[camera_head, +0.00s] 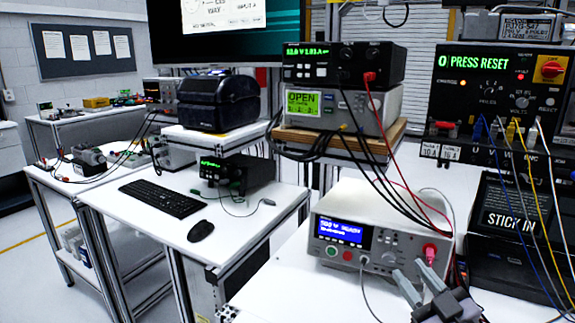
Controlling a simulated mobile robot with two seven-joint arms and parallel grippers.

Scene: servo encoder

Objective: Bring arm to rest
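My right gripper (410,271) shows at the lower right. Its two grey fingers are spread apart with nothing visible between them, and they point up and left. The fingers overlap the lower right front of a white bench tester (340,208) with a lit blue display. I cannot tell whether they touch it. Most of my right arm is out of the frame. My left gripper is not in view.
A black test unit (487,92) reading "PRESS RESET", with hanging coloured leads, stands at the right. Red and black cables (375,165) run down to the white tester. A keyboard (162,198) and mouse (201,231) lie on the middle bench (250,217). Floor is clear at the lower left.

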